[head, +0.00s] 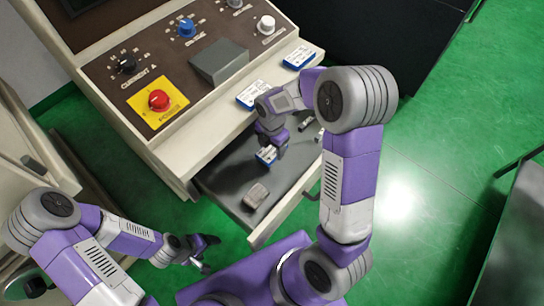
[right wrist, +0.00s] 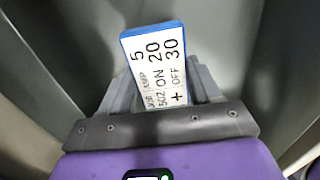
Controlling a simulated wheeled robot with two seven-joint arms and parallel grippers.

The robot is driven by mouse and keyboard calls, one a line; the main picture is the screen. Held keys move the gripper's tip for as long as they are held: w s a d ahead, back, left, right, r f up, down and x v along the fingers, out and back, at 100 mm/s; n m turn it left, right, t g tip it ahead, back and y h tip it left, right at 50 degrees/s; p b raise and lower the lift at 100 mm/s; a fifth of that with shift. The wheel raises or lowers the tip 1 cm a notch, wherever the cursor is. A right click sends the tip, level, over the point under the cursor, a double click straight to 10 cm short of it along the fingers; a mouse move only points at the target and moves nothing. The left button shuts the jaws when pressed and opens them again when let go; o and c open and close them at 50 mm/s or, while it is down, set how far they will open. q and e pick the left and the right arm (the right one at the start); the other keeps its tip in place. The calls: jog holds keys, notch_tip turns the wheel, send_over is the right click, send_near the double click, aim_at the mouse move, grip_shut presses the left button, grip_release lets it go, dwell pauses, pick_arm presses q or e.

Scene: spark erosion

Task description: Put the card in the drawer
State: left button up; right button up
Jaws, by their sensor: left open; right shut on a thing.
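My right gripper (head: 270,146) is shut on a white card with a blue edge (head: 266,155). It holds the card over the open drawer (head: 222,184) of the machine; I cannot tell whether the card touches the drawer floor. In the right wrist view the card (right wrist: 160,65) stands out from between the fingers, with printed numbers facing the camera and grey walls around it. My left gripper (head: 208,254) is open and empty, low at the left, apart from the drawer.
Two similar blue-and-white cards (head: 254,94) (head: 299,57) rest on the console ledge. A red button (head: 158,100) and knobs sit on the panel above.

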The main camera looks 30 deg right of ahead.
aim_at(272, 155)
jog(key=shift+f+b, duration=0.7)
jog(key=shift+f, duration=1.75)
jog(key=shift+f, duration=0.1)
jog(key=shift+f, duration=0.15)
jog(key=o, duration=1.1)
jog(key=shift+r+p, duration=1.3)
jog(key=shift+r, duration=2.7)
